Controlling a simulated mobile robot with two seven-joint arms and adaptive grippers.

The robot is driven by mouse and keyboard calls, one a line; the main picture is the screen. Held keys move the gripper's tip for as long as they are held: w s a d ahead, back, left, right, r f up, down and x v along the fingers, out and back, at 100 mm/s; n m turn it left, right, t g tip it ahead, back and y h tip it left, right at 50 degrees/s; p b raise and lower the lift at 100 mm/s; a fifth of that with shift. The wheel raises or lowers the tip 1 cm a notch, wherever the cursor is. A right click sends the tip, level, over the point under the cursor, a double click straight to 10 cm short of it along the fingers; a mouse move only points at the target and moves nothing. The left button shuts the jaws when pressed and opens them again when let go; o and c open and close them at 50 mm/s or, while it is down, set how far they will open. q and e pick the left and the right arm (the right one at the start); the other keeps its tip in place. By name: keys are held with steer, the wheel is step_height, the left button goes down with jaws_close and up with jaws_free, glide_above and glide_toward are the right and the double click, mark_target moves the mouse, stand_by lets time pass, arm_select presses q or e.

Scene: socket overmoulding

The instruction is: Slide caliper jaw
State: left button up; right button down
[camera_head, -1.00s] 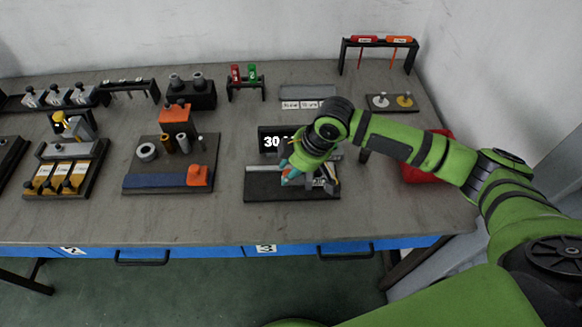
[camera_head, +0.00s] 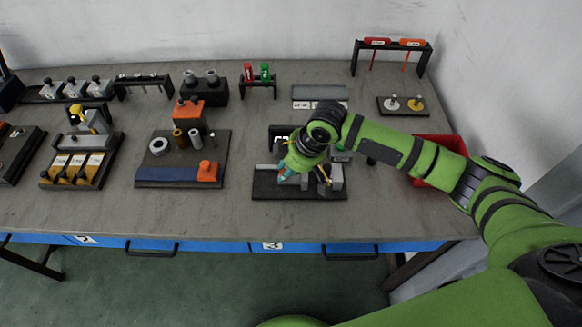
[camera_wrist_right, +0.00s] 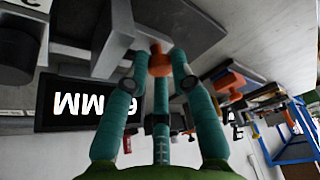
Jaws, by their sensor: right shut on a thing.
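The caliper stands on a black base plate (camera_head: 270,188) at the front middle of the table, with grey blocks (camera_head: 336,179) along it. My right gripper (camera_head: 285,172) reaches down over it. A black display (camera_wrist_right: 75,105) with white characters, including what looks like MM, shows upside down there, partly behind a finger. In the head view my forearm and hand cover much of the caliper and display. My left gripper is out of view.
Left of the caliper is a black fixture (camera_head: 180,184) with a blue strip and orange block. A grey plate (camera_head: 320,92) lies behind it. A red bin (camera_head: 436,150) stands to the right, partly behind my arm. Bare table lies in front of the caliper.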

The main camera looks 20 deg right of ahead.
mark_target(303, 180)
steer(key=c, duration=1.3)
jaws_free()
steer(key=shift+a+r, duration=0.15)
steer(key=shift+a, duration=0.15)
steer(key=shift+c, duration=0.2)
steer(key=shift+w, duration=0.1)
steer(key=v, duration=1.2)
